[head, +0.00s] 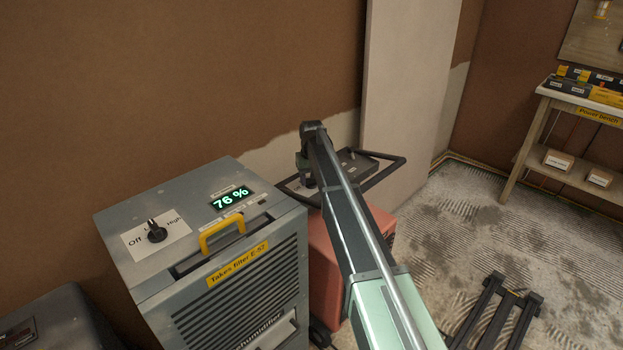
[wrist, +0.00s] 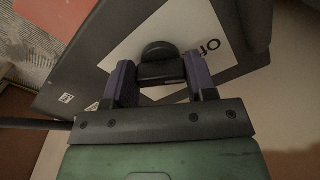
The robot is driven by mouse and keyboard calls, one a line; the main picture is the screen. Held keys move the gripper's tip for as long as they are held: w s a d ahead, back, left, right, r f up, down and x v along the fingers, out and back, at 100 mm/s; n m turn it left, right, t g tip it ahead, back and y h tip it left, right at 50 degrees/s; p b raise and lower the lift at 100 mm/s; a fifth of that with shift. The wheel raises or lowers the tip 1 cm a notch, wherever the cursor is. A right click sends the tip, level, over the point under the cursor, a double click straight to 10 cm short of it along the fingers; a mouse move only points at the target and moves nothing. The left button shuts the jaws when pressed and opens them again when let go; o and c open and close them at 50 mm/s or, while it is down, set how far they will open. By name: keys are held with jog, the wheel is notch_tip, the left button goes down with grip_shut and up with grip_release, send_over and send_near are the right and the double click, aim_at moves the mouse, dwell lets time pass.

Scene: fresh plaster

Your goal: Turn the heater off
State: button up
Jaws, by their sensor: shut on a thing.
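The heater (head: 322,262) is a red-orange box standing right of the grey dehumidifier, with a dark panel and a black tubular handle on top. My arm hides much of it in the head view. My gripper (head: 306,178) points down over the left part of that panel. In the wrist view my gripper (wrist: 158,78) is shut on a black round knob (wrist: 158,52), one finger on each side. The knob sits on a white label (wrist: 190,30) with partly visible lettering that starts "Of". I cannot tell which mark the knob points to.
The dehumidifier (head: 240,295) is close on the left, with its own Off/High knob (head: 157,232), a yellow handle (head: 222,232) and a display reading 76 %. A wall is close behind. A bench (head: 545,105) stands at the far right; rough floor (head: 440,240) lies between.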

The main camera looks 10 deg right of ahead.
jog(key=o, duration=0.9)
jog(key=shift+o, duration=0.2)
notch_tip(320, 180, up, 11)
jog(key=p, duration=1.1)
jog(key=shift+f, duration=0.1)
jog(key=s+r+p, duration=0.1)
jog(key=s+r, duration=0.1)
jog(key=s, duration=1.8)
jog(key=s+r+m+p, duration=0.1)
jog(key=s+p, duration=0.1)
jog(key=s, duration=1.8)
jog(key=shift+s+r+p, duration=0.25)
jog(key=shift+r+p, duration=0.05)
jog(key=shift+r, duration=0.1)
